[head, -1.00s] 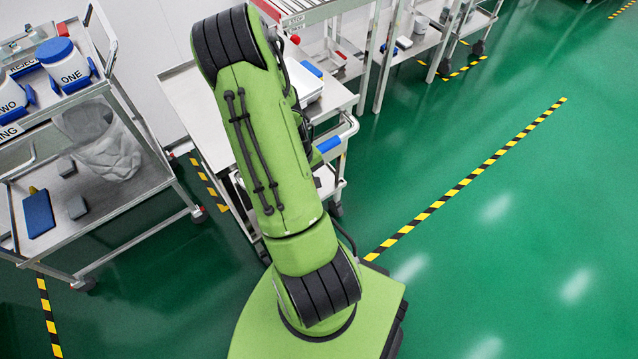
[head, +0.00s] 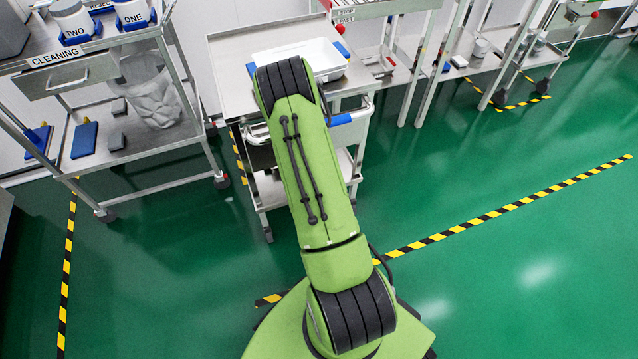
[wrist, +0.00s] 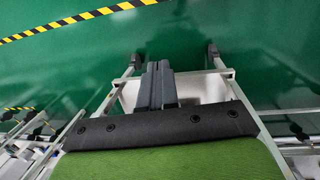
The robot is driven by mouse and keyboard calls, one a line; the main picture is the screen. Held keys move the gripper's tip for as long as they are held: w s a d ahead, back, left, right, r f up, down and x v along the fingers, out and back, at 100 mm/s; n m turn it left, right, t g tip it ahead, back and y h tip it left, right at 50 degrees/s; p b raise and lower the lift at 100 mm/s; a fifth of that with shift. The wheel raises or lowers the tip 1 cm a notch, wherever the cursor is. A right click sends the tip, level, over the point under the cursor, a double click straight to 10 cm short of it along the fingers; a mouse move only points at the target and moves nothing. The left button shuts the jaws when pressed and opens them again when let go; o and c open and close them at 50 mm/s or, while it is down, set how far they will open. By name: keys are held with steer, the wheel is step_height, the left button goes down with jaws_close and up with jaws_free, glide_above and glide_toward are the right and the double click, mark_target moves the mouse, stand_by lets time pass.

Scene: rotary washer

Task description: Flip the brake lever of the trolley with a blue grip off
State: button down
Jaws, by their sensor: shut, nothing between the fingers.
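The trolley with the blue grip (head: 340,119) stands in the middle of the head view, partly behind my arm. Its steel top (head: 232,78) carries a white tray (head: 318,58). In the wrist view, my gripper (wrist: 158,86) shows as two dark fingers close together, shut and empty. Around it are a pale panel (wrist: 200,86) and metal frame bars, with dark wheel-like parts (wrist: 213,52) on either side above the green floor. I cannot make out the brake lever in either view. In the head view my gripper is hidden behind my arm.
A cleaning trolley (head: 110,160) with labelled tubs stands at the left. Steel racks (head: 470,60) stand along the wall at the back right. Yellow-black tape (head: 500,212) marks the floor. The green floor at the right is clear.

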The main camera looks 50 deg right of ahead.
steer(key=shift+w+d+f, duration=0.1)
steer(key=shift+w+f, duration=0.05)
steer(key=shift+f, duration=0.6)
steer(key=shift+w+d+f, duration=0.1)
steer(key=shift+f, duration=0.65)
